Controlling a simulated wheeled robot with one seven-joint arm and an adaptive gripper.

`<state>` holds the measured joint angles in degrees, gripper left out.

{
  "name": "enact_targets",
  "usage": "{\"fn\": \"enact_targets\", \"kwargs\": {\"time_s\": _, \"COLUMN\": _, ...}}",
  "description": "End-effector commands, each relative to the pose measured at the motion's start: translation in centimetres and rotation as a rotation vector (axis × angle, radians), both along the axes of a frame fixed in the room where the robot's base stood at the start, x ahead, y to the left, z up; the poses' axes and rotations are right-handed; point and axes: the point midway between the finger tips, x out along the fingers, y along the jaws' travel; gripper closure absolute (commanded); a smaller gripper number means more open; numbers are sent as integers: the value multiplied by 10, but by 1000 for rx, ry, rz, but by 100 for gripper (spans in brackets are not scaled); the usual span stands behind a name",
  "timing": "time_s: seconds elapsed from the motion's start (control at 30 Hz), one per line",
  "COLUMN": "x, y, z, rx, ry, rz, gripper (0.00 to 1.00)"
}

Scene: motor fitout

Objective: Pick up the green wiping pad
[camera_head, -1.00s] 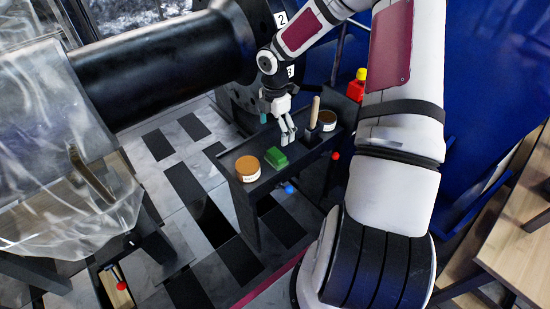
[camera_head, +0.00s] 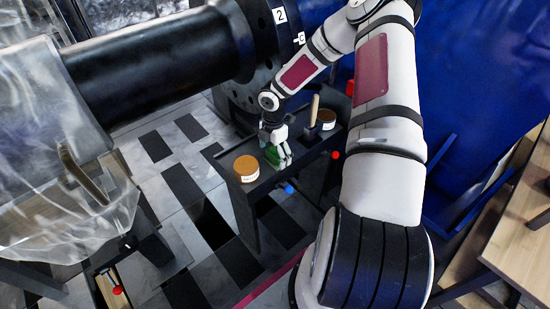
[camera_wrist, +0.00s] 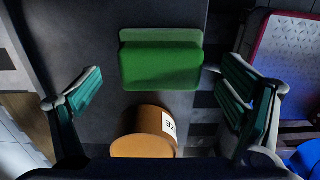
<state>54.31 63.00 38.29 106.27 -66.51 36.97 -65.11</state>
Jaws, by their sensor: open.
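The green wiping pad (camera_wrist: 161,62) lies on the dark bench top in the wrist view, ahead of and between my open fingers. In the head view the pad (camera_head: 271,157) is partly hidden by my gripper (camera_head: 283,163). In the wrist view my gripper (camera_wrist: 160,93) has its two fingers wide apart, one to each side of the pad's line, with nothing between them touching. I cannot tell the exact height of the fingertips above the bench.
A wooden-handled tool (camera_head: 314,112) and another jar (camera_head: 327,119) stand farther back on the narrow bench (camera_head: 222,157).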

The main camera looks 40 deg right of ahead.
Motion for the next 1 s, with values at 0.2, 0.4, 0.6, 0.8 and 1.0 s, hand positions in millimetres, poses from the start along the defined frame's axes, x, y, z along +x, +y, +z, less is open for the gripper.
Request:
{"fn": "enact_targets", "kwargs": {"time_s": 0.2, "x": 0, "y": 0, "z": -16, "rx": 0, "ry": 0, "rz": 0, "gripper": 10}}
{"fn": "enact_targets", "kwargs": {"time_s": 0.4, "x": 0, "y": 0, "z": -16, "rx": -1, "ry": 0, "rz": 0, "gripper": 12}}
{"fn": "enact_targets", "kwargs": {"time_s": 0.6, "x": 0, "y": 0, "z": -16, "rx": -1, "ry": 0, "rz": 0, "gripper": 58}}
{"fn": "enact_targets", "kwargs": {"time_s": 0.8, "x": 0, "y": 0, "z": -15, "rx": -1, "ry": 0, "rz": 0, "gripper": 67}}
{"fn": "enact_targets", "kwargs": {"time_s": 1.0, "x": 0, "y": 0, "z": -13, "rx": -2, "ry": -1, "rz": 0, "gripper": 67}}
